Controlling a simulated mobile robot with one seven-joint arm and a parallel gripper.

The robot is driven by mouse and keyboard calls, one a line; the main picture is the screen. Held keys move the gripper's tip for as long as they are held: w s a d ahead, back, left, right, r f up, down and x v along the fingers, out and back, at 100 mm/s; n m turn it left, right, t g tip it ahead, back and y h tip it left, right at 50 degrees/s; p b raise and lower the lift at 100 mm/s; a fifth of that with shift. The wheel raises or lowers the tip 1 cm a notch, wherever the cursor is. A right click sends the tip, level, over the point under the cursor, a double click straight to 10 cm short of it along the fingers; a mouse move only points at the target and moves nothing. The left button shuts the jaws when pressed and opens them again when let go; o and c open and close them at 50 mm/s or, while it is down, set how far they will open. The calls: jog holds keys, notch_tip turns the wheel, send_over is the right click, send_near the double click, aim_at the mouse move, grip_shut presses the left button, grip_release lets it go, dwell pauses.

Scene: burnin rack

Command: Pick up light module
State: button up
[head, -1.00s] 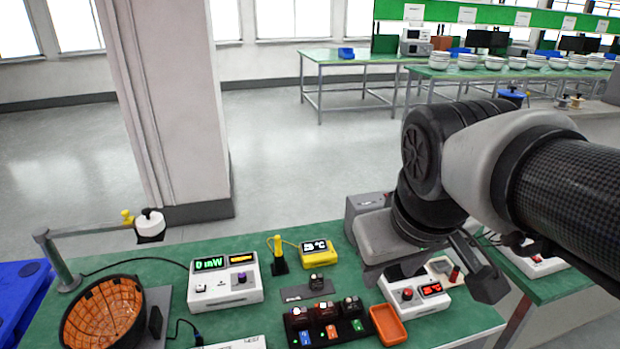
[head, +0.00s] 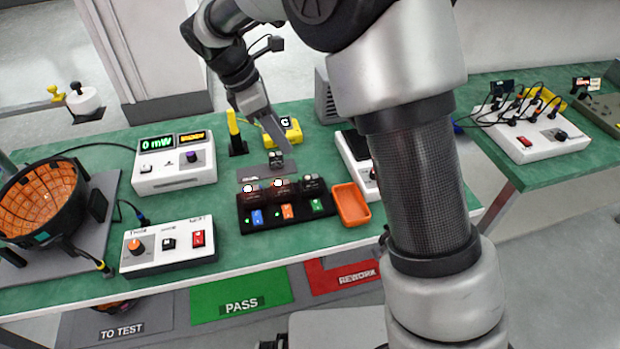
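I cannot tell which small part is the light module. One small dark module (head: 276,159) stands on a grey pad (head: 253,171) behind the rack. My gripper (head: 274,137) points down just above and behind the lone module, between the yellow post and the yellow display. It looks apart from the module. Its fingers are seen nearly edge-on, so their opening is unclear. I see nothing held.
An orange tray (head: 351,204) is right of the rack. A yellow post (head: 235,135) and yellow display box (head: 292,133) stand close to my gripper. A white power meter (head: 173,172), white switch box (head: 167,246) and orange-lined bowl (head: 42,203) are left. My arm hides part of the right side.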

jog(key=b, duration=0.2)
send_over(310, 177)
jog(key=a, duration=0.3)
notch_tip(310, 177, down, 9)
jog(key=shift+w+d+f, duration=0.1)
jog(key=shift+d, duration=0.05)
jog(key=x, duration=0.2)
jog(key=b+x, duration=0.1)
jog(key=x, duration=0.2)
jog(key=shift+s+d, duration=0.15)
jog(key=shift+s, duration=0.2)
grip_shut()
